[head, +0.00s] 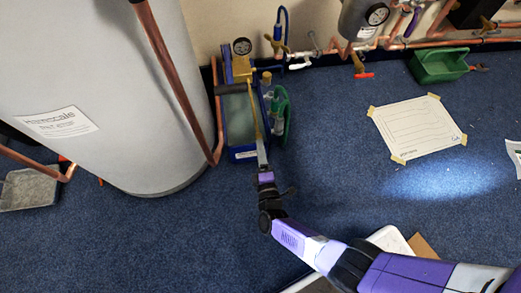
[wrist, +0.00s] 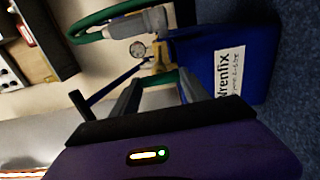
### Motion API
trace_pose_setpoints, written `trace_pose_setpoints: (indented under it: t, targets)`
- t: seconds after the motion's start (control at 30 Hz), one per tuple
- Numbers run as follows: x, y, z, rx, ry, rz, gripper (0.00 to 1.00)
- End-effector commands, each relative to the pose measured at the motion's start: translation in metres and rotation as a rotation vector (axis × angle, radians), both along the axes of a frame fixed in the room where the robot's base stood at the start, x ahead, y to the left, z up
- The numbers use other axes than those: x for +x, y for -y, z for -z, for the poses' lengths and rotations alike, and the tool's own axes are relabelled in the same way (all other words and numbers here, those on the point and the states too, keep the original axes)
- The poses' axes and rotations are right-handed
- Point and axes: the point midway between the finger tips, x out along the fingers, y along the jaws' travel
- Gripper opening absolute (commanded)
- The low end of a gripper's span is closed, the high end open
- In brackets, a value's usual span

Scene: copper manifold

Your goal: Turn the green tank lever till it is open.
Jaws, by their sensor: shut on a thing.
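The green tank lever (wrist: 160,79) shows in the wrist view as a short green bar between my fingertips, in front of the brass pump fitting. My gripper (wrist: 157,84) is shut on it, with a finger on either side. In the head view my gripper (head: 261,155) reaches over the near edge of the blue test-pump tank (head: 243,155). The lever's far end and pivot are hard to make out, and its angle cannot be told clearly.
The pump's dark handle (head: 230,88) and gauge (head: 242,46) are close by. A green hose (head: 283,115) curves beside the tank. A large grey cylinder (head: 110,100) with copper pipes stands left.

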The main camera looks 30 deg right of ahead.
Motion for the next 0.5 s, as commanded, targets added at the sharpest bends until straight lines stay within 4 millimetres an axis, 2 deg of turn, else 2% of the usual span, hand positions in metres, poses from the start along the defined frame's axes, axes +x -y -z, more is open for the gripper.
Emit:
trace_pose_setpoints:
  t: [0.33,0.37,0.43,0.5]
  targets:
    - [-0.0014,-0.0005,0.0014,-0.009,-0.005,-0.003,0.12]
    - [-0.0014,-0.0005,0.0014,-0.009,-0.005,-0.003,0.59]
    - [-0.0013,-0.0005,0.0012,-0.008,-0.005,-0.002,0.72]
    - [-0.0010,-0.0004,0.0010,-0.007,-0.004,-0.002,0.75]
